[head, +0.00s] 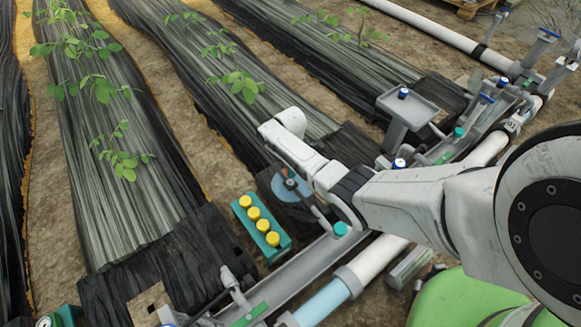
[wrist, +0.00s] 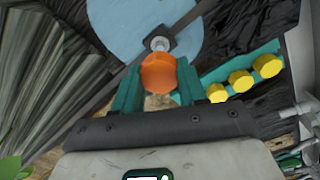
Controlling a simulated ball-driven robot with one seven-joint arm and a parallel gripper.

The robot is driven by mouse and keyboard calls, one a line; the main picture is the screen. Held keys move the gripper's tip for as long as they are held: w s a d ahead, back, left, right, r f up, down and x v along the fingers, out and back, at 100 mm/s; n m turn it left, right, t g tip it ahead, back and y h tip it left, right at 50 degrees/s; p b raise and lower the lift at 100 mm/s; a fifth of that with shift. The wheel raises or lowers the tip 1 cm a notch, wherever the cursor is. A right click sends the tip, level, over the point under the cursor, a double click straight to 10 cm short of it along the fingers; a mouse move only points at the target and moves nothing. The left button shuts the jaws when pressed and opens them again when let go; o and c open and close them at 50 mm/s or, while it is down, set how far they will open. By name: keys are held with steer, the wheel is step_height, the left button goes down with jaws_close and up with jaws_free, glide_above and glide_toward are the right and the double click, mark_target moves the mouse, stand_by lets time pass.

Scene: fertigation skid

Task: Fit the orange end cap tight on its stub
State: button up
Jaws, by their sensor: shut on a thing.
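In the wrist view the orange end cap (wrist: 159,74) sits between the two teal fingers of my gripper (wrist: 160,82), which is shut on it. A pale grey round stub (wrist: 160,43) on a dark square mount shows directly beyond the cap, in line with it. The cap's far edge meets the stub in the picture; whether it is on the stub or just in front of it I cannot tell. In the head view my arm reaches over the area, and I cannot make out the cap or the fingers clearly.
A light blue disc (wrist: 125,22) lies behind the stub; it also shows in the head view (head: 289,187). A teal block with several yellow caps (head: 263,228) stands close by. Grey rails and a white pipe (head: 372,257) run along the right. Planted film-covered beds (head: 110,150) lie left.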

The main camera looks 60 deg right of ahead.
mark_target(290, 180)
steer(key=n, duration=0.2)
steer(key=n+b, duration=0.1)
steer(key=n, duration=0.1)
steer(key=n+b, duration=0.1)
steer(key=n, duration=0.2)
steer(key=shift+f, duration=0.35)
steer(key=n+b, duration=0.2)
steer(key=n, duration=0.2)
steer(key=shift+f, duration=0.15)
steer(key=shift+f+n, duration=0.1)
steer(key=shift+n, duration=0.5)
steer(key=shift+f, duration=1.2)
steer(key=shift+f+b, duration=0.3)
steer(key=shift+f, duration=0.9)
steer(key=o, duration=0.7)
steer(key=shift+f, duration=0.35)
